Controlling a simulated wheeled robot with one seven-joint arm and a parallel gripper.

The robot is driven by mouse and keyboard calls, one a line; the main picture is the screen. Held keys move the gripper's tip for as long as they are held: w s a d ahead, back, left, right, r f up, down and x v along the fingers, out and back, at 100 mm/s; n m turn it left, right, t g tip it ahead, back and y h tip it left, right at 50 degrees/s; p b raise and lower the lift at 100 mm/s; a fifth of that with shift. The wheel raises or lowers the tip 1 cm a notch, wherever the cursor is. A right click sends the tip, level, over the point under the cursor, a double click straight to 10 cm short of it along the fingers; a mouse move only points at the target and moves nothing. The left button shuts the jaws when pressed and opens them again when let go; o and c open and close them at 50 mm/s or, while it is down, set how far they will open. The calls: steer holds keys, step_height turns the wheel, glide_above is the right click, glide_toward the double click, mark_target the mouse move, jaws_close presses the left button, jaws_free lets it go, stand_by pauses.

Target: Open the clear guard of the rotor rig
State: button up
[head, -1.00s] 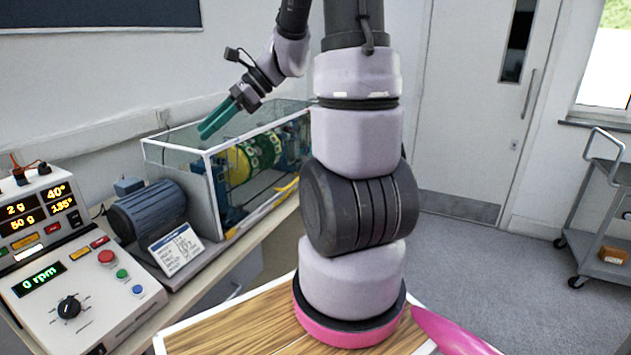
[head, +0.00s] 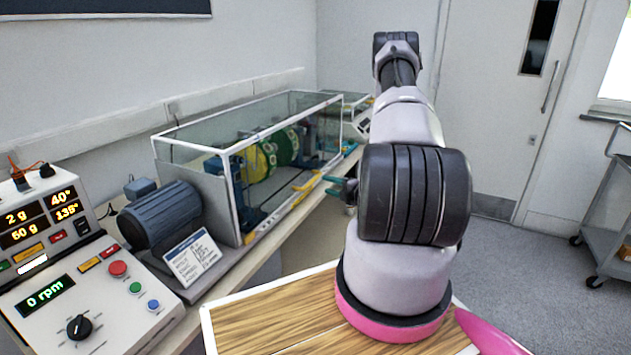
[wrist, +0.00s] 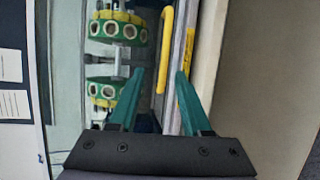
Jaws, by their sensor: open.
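The clear guard (head: 228,205) is a glassy box with a white frame. It sits closed over the green and yellow rotor (head: 262,160) on the bench. A yellow handle (head: 305,185) is on its lower front side. My gripper (head: 329,185) is in front of the guard's right part, close to the handle, with its teal fingers toward it. In the wrist view my gripper (wrist: 160,72) is open and empty. Contact cannot be made out.
A control panel (head: 85,300) reading 0 rpm stands at the left, beside the dark motor (head: 155,215) and an information card (head: 196,262). A grey trolley (head: 610,215) is at the far right. The floor (head: 520,270) between is clear.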

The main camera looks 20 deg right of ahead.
mark_target(313, 182)
steer(key=shift+m, duration=0.3)
steer(key=x, duration=0.7)
steer(key=f+x, duration=0.1)
steer(key=x, duration=0.2)
steer(key=shift+w+d, duration=0.25)
steer(key=shift+w, duration=0.05)
jaws_close()
stand_by(0.8)
